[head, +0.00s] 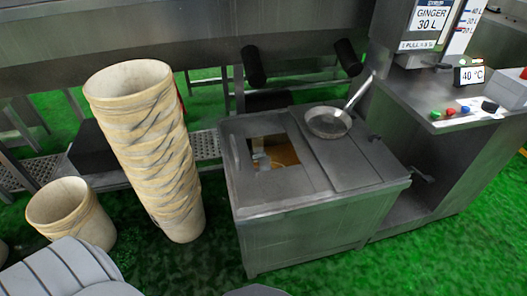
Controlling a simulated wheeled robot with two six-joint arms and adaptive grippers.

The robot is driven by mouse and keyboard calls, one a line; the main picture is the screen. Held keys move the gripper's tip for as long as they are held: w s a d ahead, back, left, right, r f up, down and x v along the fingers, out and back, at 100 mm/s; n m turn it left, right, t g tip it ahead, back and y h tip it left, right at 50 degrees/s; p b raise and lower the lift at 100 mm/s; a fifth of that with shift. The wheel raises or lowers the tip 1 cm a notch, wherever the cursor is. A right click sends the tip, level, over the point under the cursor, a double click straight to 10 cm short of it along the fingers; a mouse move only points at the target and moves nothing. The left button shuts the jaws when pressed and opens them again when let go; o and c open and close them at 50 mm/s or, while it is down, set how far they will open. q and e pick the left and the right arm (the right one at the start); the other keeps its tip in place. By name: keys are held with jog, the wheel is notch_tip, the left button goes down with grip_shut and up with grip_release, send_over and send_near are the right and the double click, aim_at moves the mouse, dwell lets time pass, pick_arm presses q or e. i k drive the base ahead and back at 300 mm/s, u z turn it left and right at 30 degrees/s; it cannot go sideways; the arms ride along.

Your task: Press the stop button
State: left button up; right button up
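The control panel on the right-hand steel unit carries a row of small buttons. The red button (450,112) sits between a green button (435,114) and a blue button (465,109). The red one is the likely stop button, but I cannot read a label on it. Whether any button is pressed in is too small to tell. Neither of my grippers can be made out in the head view.
Stacked beige buckets (150,150) and a single bucket (70,212) stand left. A ginger dispenser (425,25) and a 40 °C display (472,76) are right. Green floor shows in front.

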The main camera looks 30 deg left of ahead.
aim_at(450, 111)
jog(key=z, duration=0.8)
jog(key=i, duration=0.5)
jog(key=u, duration=0.65)
